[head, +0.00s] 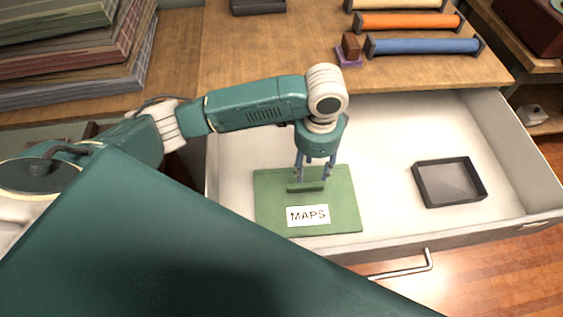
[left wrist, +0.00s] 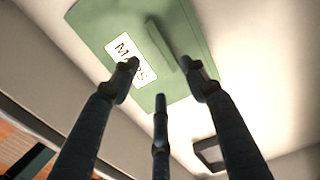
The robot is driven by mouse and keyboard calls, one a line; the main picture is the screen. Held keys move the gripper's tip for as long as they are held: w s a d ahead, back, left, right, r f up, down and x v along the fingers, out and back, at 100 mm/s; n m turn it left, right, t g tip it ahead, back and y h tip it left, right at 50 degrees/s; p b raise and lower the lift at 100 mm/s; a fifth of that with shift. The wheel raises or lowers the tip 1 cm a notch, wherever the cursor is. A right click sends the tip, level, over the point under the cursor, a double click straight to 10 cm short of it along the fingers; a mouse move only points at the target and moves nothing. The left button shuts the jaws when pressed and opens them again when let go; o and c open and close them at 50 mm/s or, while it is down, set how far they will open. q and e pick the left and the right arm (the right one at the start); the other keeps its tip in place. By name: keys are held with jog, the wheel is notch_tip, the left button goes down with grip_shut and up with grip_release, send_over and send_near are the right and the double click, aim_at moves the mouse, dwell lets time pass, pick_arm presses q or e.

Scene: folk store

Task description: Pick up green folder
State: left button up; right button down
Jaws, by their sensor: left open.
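The green folder (head: 340,205) lies flat in an open white drawer in the head view. It bears a white label reading MAPS and has a raised green ridge across its upper part. It also shows in the left wrist view (left wrist: 97,22). My left gripper (head: 310,178) is open and points down over the folder, its fingers around the raised ridge. My right gripper is not in view.
The open drawer (head: 400,125) has a metal handle at its front. A small dark tray (head: 428,198) sits in it to the right of the folder. A wooden counter (head: 245,55) behind holds coloured rolls (head: 425,46) and a stack of boards (head: 75,60).

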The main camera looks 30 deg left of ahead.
pick_arm(q)
send_over(306, 187)
jog(key=f, duration=0.5)
jog(key=shift+s+d, duration=0.1)
jog(key=shift+d, duration=0.15)
jog(key=f, duration=0.4)
jog(key=f+p, duration=0.1)
jog(key=f, duration=0.1)
jog(key=shift+a, duration=0.3)
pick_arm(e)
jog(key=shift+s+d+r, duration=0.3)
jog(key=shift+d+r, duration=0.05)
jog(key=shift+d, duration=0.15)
pick_arm(q)
jog(key=c, duration=1.1)
jog(key=shift+r, duration=0.1)
grip_shut()
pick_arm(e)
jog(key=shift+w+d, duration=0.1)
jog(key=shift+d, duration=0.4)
